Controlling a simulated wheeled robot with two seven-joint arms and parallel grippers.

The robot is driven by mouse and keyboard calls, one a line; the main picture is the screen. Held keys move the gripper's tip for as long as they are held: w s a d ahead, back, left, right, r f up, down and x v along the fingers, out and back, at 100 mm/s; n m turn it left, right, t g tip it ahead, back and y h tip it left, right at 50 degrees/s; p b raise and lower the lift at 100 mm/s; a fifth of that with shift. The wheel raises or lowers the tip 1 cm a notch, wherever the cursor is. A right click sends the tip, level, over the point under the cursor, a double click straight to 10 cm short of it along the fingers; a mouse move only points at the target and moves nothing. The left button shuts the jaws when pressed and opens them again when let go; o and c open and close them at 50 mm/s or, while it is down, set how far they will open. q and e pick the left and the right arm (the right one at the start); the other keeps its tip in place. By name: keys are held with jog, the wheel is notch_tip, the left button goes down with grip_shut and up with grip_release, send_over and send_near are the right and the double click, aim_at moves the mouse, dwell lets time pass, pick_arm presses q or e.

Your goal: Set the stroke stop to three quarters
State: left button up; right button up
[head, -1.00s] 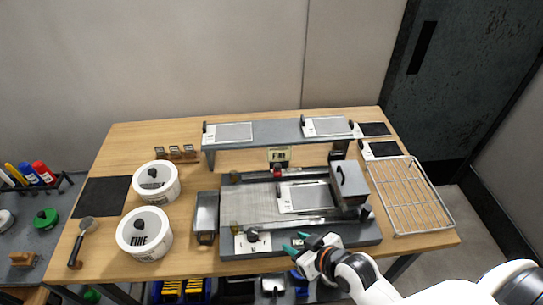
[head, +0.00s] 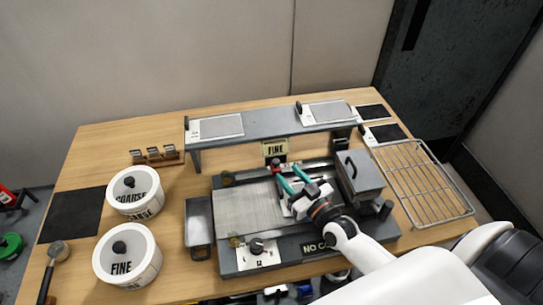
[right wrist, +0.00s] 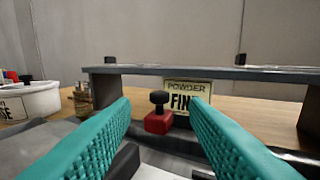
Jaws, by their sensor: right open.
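The stroke stop appears to be a small red block with a black knob, on the rear rail of the grey machine (head: 228,264). In the right wrist view this red block (right wrist: 157,123) stands straight ahead between my fingers, with its black knob upright on top. In the head view the red block (head: 278,163) is just beyond my fingertips. My right gripper (head: 289,177) is open over the machine bed, its teal fingers pointing at the stop. I see no contact with it. Scale marks on the rail are not readable. My left gripper is out of view.
A grey shelf (head: 250,129) bridges the back of the machine, with a "POWDER FINE" sign (right wrist: 187,92) below it. A grey box with a handle (head: 360,176) stands right of my gripper. A knob (head: 257,246) is at the front. White pots and a wire rack flank the machine.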

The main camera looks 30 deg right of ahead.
aim_at(278, 164)
jog(key=w, duration=0.6)
jog(key=w+a, duration=0.1)
jog(key=w, duration=0.2)
jog(key=shift+a+f+p, duration=0.1)
jog(key=shift+f+p, duration=0.05)
jog(key=shift+p, duration=0.15)
grip_shut()
